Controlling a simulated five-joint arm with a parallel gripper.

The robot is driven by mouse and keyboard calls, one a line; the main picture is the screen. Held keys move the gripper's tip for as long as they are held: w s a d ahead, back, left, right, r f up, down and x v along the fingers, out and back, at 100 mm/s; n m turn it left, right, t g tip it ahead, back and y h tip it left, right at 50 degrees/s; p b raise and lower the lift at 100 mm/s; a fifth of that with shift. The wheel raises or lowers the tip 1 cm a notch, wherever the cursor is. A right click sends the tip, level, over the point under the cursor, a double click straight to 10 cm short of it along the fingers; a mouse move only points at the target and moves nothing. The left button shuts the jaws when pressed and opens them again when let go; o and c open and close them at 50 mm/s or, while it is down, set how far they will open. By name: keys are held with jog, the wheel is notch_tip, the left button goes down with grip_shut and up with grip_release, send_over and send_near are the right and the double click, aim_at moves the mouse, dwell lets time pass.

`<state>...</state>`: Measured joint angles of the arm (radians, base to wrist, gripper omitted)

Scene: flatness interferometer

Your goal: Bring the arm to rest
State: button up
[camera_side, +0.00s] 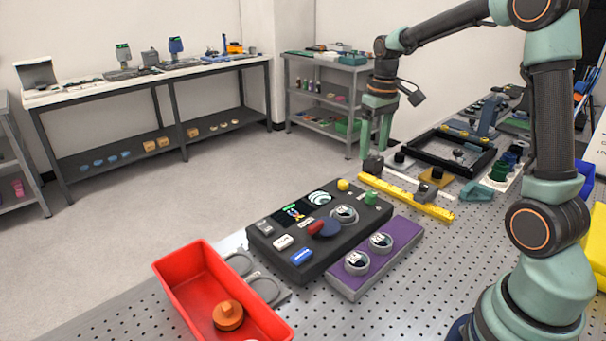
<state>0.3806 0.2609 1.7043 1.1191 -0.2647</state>
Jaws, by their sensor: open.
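My gripper (376,140) hangs at the end of my raised arm, above the far left edge of the perforated metal table (395,315). Its two green fingers point down and stand apart, with nothing visible between them. A small dark block (373,165) shows just below the fingertips; I cannot tell whether they touch it. The black interferometer box (318,228) lies nearer, with a screen, several buttons, a red-and-blue part and round glass-topped pieces. A purple block (375,262) beside it holds two round pieces.
A red tray (178,283) with an orange knobbed disc (228,316) stands at the near left. A yellow bar (408,197) lies below my gripper. A black frame (440,150) and small fixtures crowd the far table. The near perforated surface has free room.

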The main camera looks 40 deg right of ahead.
jog(key=s+a+r+t, duration=0.2)
jog(key=s+a, duration=0.3)
jog(key=a, duration=0.3)
jog(key=s+a+r+n+t, duration=0.1)
jog(key=s+a+r+t, duration=0.2)
jog(key=s+a, duration=0.3)
jog(key=shift+s+a, duration=0.2)
jog(key=shift+a, duration=0.8)
